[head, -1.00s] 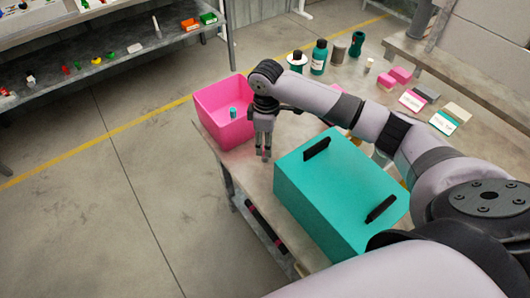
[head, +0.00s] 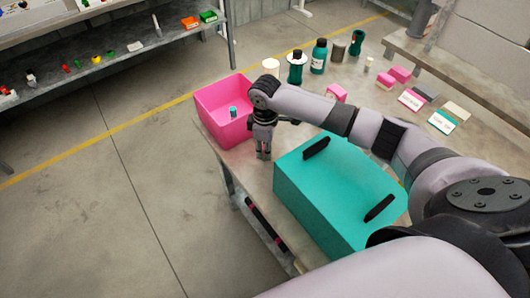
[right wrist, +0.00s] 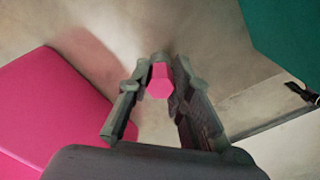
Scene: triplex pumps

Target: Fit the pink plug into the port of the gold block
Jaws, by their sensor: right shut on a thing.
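My right gripper (head: 263,156) points down over the table's near-left edge, between the pink bin and the teal box. In the right wrist view its fingers (right wrist: 160,92) are shut on a pink piece, the pink plug (right wrist: 158,83), whose six-sided end shows between the fingertips. In the head view the plug is too small to make out in the grip. I cannot make out the gold block or its port in either view. My left gripper is not in view.
The pink bin (head: 207,103) holds a small teal piece (head: 233,112). The teal box (head: 345,195) with black handles stands close to the right gripper. Bottles (head: 318,57), pink blocks (head: 399,74) and labelled cards (head: 443,122) stand farther back. A shelf (head: 130,55) is at left.

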